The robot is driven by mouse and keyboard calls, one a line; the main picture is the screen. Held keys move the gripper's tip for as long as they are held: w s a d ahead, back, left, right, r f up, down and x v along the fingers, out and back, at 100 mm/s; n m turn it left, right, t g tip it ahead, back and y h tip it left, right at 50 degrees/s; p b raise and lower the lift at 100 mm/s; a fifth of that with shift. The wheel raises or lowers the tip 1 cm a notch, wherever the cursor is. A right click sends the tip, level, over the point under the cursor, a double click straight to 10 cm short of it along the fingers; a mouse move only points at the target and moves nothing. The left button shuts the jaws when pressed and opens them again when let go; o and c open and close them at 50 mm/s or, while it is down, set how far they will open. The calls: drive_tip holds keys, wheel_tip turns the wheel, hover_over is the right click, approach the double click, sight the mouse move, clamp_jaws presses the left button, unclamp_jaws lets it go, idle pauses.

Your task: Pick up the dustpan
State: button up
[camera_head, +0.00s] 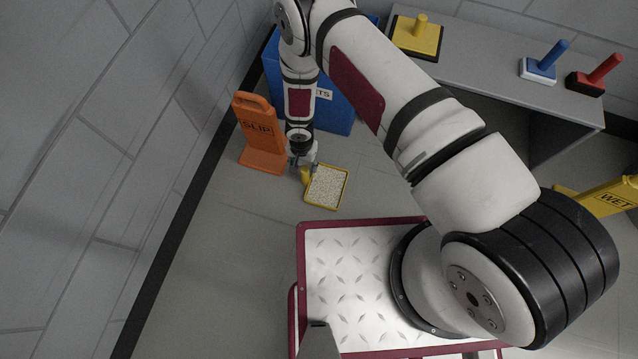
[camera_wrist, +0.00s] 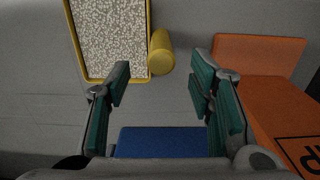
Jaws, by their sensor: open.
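The dustpan (camera_head: 341,189) is a shallow yellow-edged pan full of speckled pale pellets. It lies on the floor in the head view, with a short yellow handle at its left side. In the wrist view the dustpan (camera_wrist: 149,14) is at the upper left, and its round yellow handle (camera_wrist: 161,52) stands just beyond the gap between my fingertips. My gripper (camera_wrist: 160,78) is open and empty. In the head view my gripper (camera_head: 303,162) is low beside the handle and partly covers it. I cannot tell whether a finger touches the handle.
An orange slip sign (camera_head: 262,134) stands close left of my gripper; it also shows at the right in the wrist view (camera_wrist: 262,85). A blue bin (camera_head: 338,112) is behind my forearm. A grey bench (camera_head: 480,65) holds coloured handled blocks. A yellow wet sign (camera_head: 605,197) is right.

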sight(304, 169)
wheel_tip(304, 169, down, 5)
drive_tip(key=b, duration=0.3)
drive_tip(key=shift+w, duration=0.1)
clamp_jaws()
